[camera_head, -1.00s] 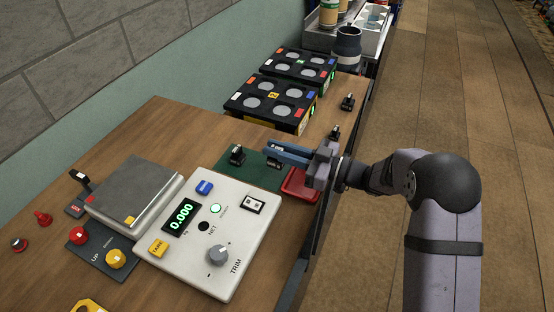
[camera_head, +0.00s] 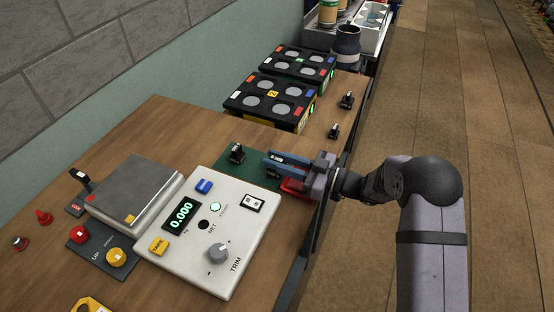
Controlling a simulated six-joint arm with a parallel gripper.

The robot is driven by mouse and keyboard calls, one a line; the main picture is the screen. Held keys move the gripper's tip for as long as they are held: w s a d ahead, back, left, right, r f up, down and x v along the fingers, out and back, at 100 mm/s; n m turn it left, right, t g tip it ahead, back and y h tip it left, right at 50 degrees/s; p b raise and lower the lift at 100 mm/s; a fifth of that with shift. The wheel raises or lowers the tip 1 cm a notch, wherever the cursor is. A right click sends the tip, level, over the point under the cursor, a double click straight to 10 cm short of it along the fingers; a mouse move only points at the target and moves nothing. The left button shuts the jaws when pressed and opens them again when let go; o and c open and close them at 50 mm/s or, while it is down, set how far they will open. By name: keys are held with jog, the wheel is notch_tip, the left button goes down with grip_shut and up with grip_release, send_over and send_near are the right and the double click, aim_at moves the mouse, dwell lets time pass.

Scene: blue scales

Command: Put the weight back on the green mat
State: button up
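The green mat (camera_head: 232,165) lies on the bench behind the white scale console. One black weight (camera_head: 237,154) stands on its left part. My gripper (camera_head: 283,163) reaches in from the right, its two blue fingers low over the right part of the mat. A second black weight (camera_head: 273,174) shows at the fingertips, mostly hidden by them; the fingers appear closed about it. I cannot tell whether its base touches the mat.
The scale pan (camera_head: 140,185) is empty and the display (camera_head: 182,216) reads 0.000. A red tray (camera_head: 292,186) lies under my gripper. Two more black weights, one (camera_head: 334,131) nearer and one (camera_head: 347,100) farther, stand near the bench's right edge. Black battery-like boxes (camera_head: 270,100) stand behind.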

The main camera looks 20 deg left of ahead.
jog(key=shift+o, duration=0.9)
jog(key=shift+r, duration=0.2)
jog(key=shift+d, duration=0.2)
jog(key=d+b, duration=0.2)
jog(key=d, duration=0.9)
jog(key=shift+d, duration=0.35)
jog(key=shift+w, duration=0.15)
